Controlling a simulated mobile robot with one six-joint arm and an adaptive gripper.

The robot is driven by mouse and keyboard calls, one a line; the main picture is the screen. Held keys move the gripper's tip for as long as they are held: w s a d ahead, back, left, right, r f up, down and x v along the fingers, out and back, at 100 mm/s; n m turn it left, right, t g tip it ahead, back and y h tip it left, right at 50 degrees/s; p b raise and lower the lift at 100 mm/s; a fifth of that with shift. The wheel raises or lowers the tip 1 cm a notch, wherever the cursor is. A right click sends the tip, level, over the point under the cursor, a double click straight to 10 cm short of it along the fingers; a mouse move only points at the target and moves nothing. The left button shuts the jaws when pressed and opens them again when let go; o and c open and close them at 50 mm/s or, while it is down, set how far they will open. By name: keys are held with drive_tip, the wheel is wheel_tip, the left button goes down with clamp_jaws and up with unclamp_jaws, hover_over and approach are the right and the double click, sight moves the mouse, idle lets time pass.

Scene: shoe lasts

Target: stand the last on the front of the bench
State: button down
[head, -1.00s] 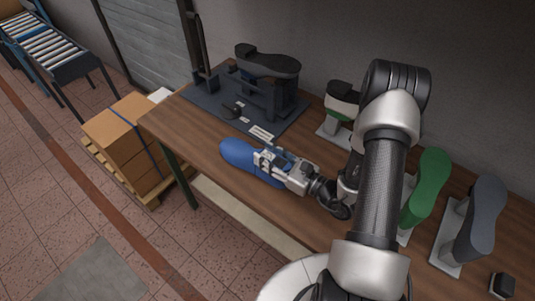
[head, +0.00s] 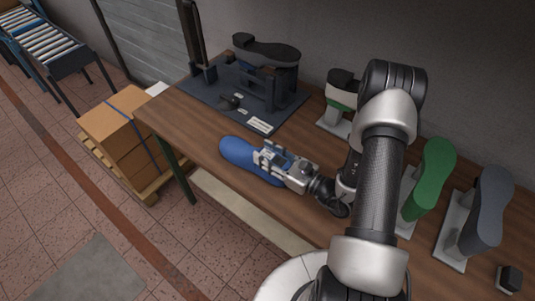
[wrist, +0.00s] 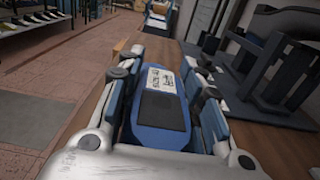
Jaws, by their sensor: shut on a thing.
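The blue last (head: 237,150) is at the front edge of the wooden bench (head: 190,124), sole side up in the head view. My gripper (head: 269,160) is shut on it from the right. In the wrist view the blue last (wrist: 161,127) sits between the two fingers of my gripper (wrist: 163,92), with a dark pad and a white printed label on it. The underside of the last is hidden, so I cannot tell whether it touches the bench.
A dark fixture (head: 262,75) on a mat stands at the back left. A green last (head: 429,179) and a grey last (head: 482,215) stand on plates at the right. A dark-topped last (head: 341,98) stands behind my arm. Cartons (head: 128,134) sit on a pallet left of the bench.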

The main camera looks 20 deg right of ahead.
drive_tip(key=shift+f+b, duration=0.4)
drive_tip(key=shift+f, duration=0.05)
drive_tip(key=c, duration=1)
unclamp_jaws()
drive_tip(key=shift+c, duration=0.2)
drive_tip(key=shift+f, duration=0.1)
drive_tip(key=v, duration=1.2)
